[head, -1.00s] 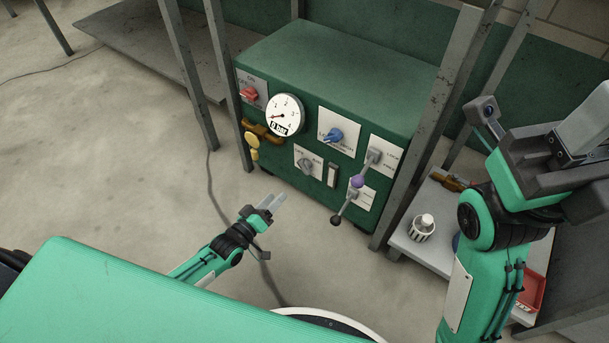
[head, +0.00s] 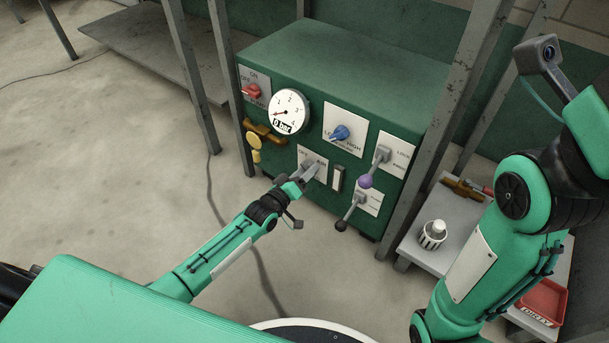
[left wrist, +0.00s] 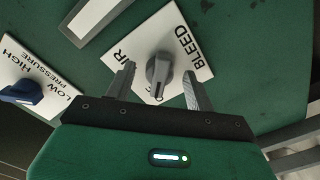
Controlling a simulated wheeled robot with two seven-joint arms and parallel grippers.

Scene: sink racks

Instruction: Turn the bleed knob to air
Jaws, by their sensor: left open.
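The bleed knob (left wrist: 159,72) is a grey knob with a raised grip on a white plate (left wrist: 176,38) marked BLEED, AIR and OFF. In the left wrist view its grip points down toward the partly covered OFF mark. My left gripper (head: 301,177) is at the front of the green panel. Its open fingers stand on either side of the knob, with a gap visible on both sides. One finger partly covers the AIR mark. In the head view the fingers hide most of the knob. My right arm is at the right; its fingers are out of frame.
The panel also carries a gauge (head: 289,111) reading 0 bar, a red switch (head: 252,91), a blue pressure knob (head: 341,133), and a lever with a purple ball (head: 366,181). Grey posts flank the panel.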

